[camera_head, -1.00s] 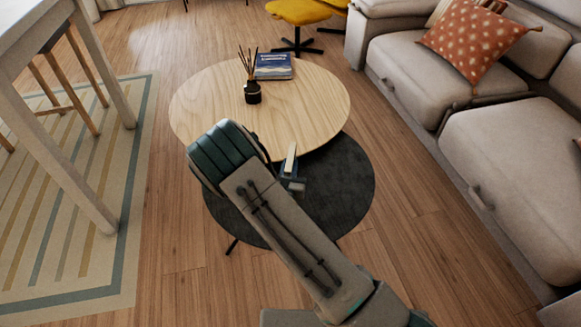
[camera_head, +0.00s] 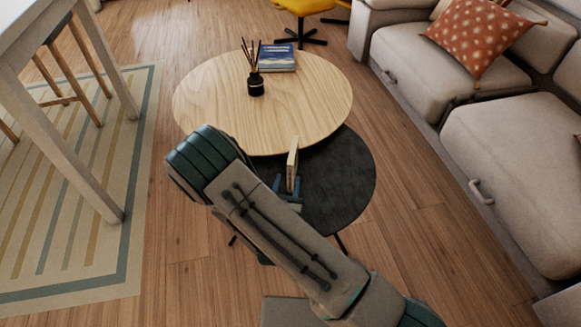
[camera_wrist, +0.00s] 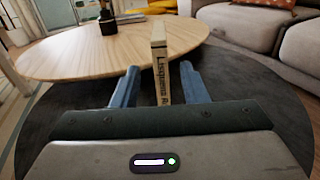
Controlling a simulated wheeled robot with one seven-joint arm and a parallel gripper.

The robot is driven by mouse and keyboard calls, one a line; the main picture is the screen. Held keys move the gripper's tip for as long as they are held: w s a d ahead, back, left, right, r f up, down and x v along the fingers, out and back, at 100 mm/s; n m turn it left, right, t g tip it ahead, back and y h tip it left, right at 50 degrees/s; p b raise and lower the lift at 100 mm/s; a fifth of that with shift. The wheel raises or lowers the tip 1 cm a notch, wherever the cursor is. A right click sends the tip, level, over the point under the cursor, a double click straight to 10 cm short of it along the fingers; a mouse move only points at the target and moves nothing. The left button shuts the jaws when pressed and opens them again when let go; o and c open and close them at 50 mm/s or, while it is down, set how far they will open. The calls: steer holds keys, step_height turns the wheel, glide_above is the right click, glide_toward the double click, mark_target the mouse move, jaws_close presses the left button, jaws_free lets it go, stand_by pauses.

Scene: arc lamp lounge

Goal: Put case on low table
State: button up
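The case (camera_head: 293,163) is a thin, pale, upright slab with dark lettering on its narrow side, also seen in the wrist view (camera_wrist: 159,62). My gripper (camera_head: 287,188) is around it. In the wrist view, the two blue fingers (camera_wrist: 160,82) stand on either side of the case, with a dark gap showing on each side. The lower end of the case is hidden by the gripper body, so its contact below is unclear. A round light-wood low table (camera_head: 215,105) is just beyond. A dark round surface (camera_head: 345,180) lies lower, beneath the case and gripper.
A black reed diffuser (camera_head: 255,86) and a blue book (camera_head: 277,57) stand towards the back of the wood table. Its front and left are bare. A grey sofa (camera_head: 500,150) is at right, and a white table leg (camera_head: 75,160) at left.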

steer(key=s+d+r+m+g+h, duration=0.55)
steer(key=d+r+m+g, duration=0.2)
steer(key=d+m, duration=0.3)
steer(key=s+d+r+m+g+h, duration=0.4)
steer(key=d+r+m+g+h, duration=0.4)
steer(key=d, duration=0.4)
steer(key=s+d+m+g+y, duration=0.1)
steer(key=s+m+g+y, duration=0.4)
steer(key=s+m+y, duration=0.3)
steer(key=s+a+r+m+t+y, duration=0.2)
steer(key=a+r+m+t+y, duration=0.1)
steer(key=a+r+m+y, duration=0.2)
steer(key=r+m+y, duration=0.1)
steer(key=m+y, duration=0.1)
steer(key=m, duration=0.1)
steer(key=shift+r+t, duration=0.3)
steer(key=shift+t, duration=0.05)
